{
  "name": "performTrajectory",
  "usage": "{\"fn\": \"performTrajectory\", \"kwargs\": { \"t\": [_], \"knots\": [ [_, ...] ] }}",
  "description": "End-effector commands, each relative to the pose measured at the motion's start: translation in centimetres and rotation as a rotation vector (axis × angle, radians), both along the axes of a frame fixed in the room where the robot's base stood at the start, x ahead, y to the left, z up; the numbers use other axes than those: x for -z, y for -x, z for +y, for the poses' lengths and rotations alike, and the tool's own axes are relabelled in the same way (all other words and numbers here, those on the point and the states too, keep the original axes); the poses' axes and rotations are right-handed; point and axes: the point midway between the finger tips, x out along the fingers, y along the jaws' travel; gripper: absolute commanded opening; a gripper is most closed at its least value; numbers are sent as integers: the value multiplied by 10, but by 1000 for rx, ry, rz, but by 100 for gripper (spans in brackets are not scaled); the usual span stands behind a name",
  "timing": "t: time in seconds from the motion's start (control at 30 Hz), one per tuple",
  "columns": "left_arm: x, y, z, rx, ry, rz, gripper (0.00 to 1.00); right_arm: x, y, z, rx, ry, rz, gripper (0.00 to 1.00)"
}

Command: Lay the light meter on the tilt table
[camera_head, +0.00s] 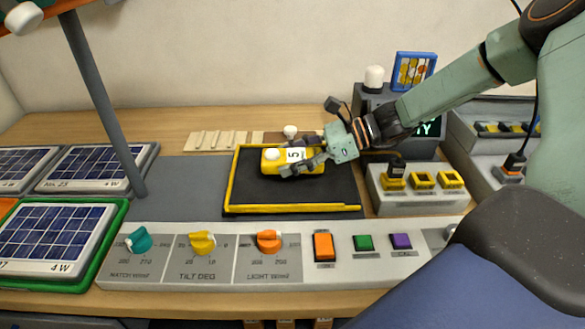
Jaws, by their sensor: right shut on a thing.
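The yellow light meter (272,163) has a pale dome at its left end and a white label marked 5. My right gripper (292,155) reaches in from the right and is shut on the light meter. The meter is over the black tilt table (258,190), which has a yellow rim on its left and front sides. I cannot tell whether the meter touches the table surface. My left gripper is not in view.
A control panel (200,270) with teal, yellow and orange knobs and several buttons runs along the front. Solar panels (50,235) lie at the left, near a grey post (100,100). A socket box (420,203) and a dark display unit (425,145) stand at the right.

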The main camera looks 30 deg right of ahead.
Motion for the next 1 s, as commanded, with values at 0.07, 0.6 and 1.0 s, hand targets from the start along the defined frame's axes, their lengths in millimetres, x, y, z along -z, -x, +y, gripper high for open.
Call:
{"fn": "performTrajectory", "kwargs": {
  "t": [0.07, 0.6, 1.0],
  "knots": [
    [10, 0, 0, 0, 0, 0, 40, 16, 1, -1, 1, 0, 3, 19],
    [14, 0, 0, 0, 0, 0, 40, 23, 1, -1, 2, 0, 0, 59],
    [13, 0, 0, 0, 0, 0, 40, 22, 1, -1, 2, 0, 0, 79]
  ]
}}
